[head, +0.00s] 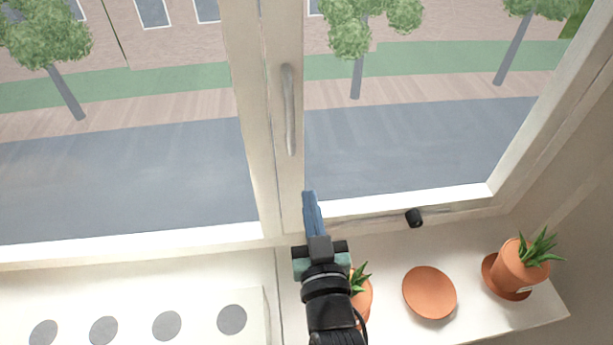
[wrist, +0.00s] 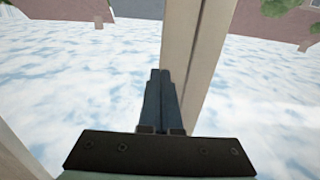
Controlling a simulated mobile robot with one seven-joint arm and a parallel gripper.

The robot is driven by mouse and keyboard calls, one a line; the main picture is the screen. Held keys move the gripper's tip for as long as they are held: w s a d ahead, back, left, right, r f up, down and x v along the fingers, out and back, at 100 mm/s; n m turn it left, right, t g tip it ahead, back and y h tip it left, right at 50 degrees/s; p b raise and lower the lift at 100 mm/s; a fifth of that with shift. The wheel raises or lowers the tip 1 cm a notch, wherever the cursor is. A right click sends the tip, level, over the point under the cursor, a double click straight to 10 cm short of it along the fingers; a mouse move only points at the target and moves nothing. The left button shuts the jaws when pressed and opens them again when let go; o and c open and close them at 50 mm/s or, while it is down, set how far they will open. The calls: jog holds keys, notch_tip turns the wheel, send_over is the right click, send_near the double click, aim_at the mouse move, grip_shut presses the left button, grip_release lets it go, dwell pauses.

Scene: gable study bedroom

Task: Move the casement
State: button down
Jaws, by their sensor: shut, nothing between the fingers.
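The casement (head: 284,195) is the white-framed window at the right, with a pale upright handle (head: 289,110) on its left stile. Street and trees show through its glass. Whether it stands ajar I cannot tell. My gripper (head: 308,194) is shut and empty, just below the handle and in front of the lower left part of the casement. It is apart from the handle. In the wrist view my gripper (wrist: 162,72) shows its blue-grey fingers together, pointing at a pale upright frame member (wrist: 195,60). Contact with the frame cannot be told.
On the sill (head: 480,245) at the right stand a potted plant (head: 521,265) and an empty terracotta saucer (head: 429,292). Another potted plant (head: 360,298) is partly behind my arm. A black knob (head: 414,218) sits at the casement's bottom rail. A white panel with grey discs (head: 167,326) lies at lower left.

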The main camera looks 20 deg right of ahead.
aim_at(304, 170)
jog(key=shift+p+x, duration=0.3)
jog(key=shift+x, duration=2.2)
